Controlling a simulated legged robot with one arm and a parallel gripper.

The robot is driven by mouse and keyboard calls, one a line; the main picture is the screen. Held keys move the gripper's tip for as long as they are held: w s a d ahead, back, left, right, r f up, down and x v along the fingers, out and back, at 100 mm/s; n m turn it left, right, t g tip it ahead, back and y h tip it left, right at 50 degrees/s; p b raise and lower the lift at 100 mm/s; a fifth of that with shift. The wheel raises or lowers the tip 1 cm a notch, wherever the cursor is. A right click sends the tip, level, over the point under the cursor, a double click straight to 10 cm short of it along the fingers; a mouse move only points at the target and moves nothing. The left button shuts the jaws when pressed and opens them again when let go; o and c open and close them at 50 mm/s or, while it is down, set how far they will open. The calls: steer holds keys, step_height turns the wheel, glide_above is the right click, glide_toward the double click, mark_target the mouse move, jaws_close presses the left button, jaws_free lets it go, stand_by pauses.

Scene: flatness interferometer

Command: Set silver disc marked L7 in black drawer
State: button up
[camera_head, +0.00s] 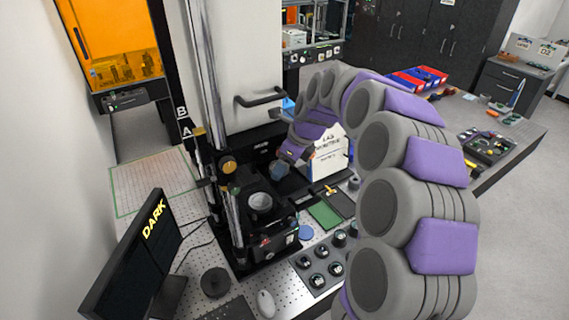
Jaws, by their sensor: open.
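My arm arches over from the right, and my gripper (280,168) points down-left beside the black instrument column, small and dark here. It is open, with nothing visible in it. A silver disc (261,202) lies on the black stage of the instrument, below and left of my gripper and apart from it. A black holder tray (298,286) on the bench in front carries several round, silvery pieces. No L7 mark is legible on any disc. I cannot tell for sure which black part is the drawer; a black box-like unit (268,240) sits under the stage.
A dark monitor (128,262) reading DARK stands at the left front, with a mouse (265,303) and a black round base (215,282) nearby. A green pad (324,215), blue disc (306,232) and white labelled box (328,160) lie right of the instrument.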

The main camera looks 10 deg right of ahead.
steer(key=shift+d+r, duration=0.25)
steer(key=shift+r, duration=0.2)
steer(key=b+v, duration=0.1)
steer(key=v, duration=1)
steer(key=shift+b, duration=0.3)
steer(key=shift+s+a, duration=0.15)
steer(key=shift+s, duration=0.1)
steer(key=s+a+f+n+g+h, duration=0.1)
steer(key=s+a+f+n, duration=0.2)
steer(key=s+n, duration=0.55)
steer(key=s+a+f+n+g+h, duration=0.1)
steer(key=s+a+f+n, duration=0.3)
steer(key=s, duration=0.7)
steer(key=s+d+f+n+g, duration=0.1)
steer(key=s+f+n, duration=0.3)
steer(key=s, duration=0.6)
steer(key=s+d+f+n+g+h, duration=0.1)
steer(key=s+f+n, duration=0.3)
steer(key=s+n, duration=0.5)
steer(key=shift+s+d+f+g+h, duration=0.2)
steer(key=shift+s+g+h, duration=0.1)
steer(key=shift+s, duration=0.2)
steer(key=shift+f, duration=0.1)
